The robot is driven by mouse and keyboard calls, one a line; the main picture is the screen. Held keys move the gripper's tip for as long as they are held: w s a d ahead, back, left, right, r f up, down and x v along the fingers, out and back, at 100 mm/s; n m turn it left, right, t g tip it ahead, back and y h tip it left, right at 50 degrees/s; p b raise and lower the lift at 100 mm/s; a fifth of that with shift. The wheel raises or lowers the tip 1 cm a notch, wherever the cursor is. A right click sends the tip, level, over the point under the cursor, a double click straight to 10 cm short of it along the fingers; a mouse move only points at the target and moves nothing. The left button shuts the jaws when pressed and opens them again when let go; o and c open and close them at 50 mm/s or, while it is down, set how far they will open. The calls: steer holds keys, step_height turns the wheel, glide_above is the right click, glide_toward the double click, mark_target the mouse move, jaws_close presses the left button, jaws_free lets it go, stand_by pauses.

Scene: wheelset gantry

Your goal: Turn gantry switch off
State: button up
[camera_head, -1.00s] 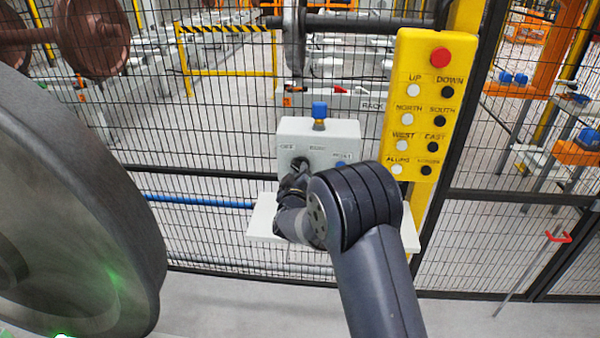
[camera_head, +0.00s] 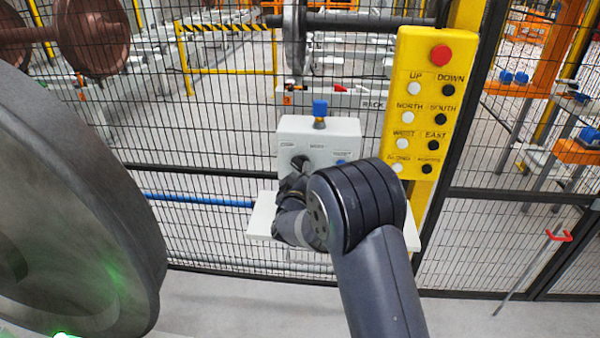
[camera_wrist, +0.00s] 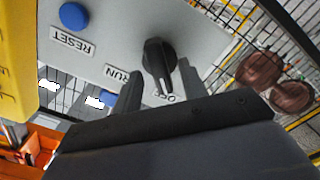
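The gantry switch is a black rotary knob (camera_wrist: 158,62) on a light grey box (camera_wrist: 205,40). In the wrist view the knob's narrow lower end lies by the OFF label, with the RUN label to its left. My gripper (camera_wrist: 160,72) is open, one finger on each side of the knob, with visible gaps. I cannot tell whether a finger touches it. In the head view the box (camera_head: 345,135) is on a shelf at the fence, and my gripper (camera_head: 291,190) is in front of it, hiding its lower left. The knob is mostly hidden there.
A blue RESET button (camera_wrist: 74,15) is on the same box, and a blue-topped part (camera_head: 320,109) stands on top. A yellow pendant (camera_head: 420,105) with a red button hangs close on the right. A large dark wheel (camera_head: 75,210) fills the left. Mesh fence lies behind.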

steer(key=s+b, duration=0.1)
steer(key=s, duration=0.8)
steer(key=shift+s+a, duration=0.15)
steer(key=shift+a, duration=0.05)
steer(key=w, duration=0.5)
steer(key=w+p, duration=0.1)
steer(key=w, duration=0.5)
steer(key=shift+d, duration=0.2)
steer(key=shift+s, duration=0.15)
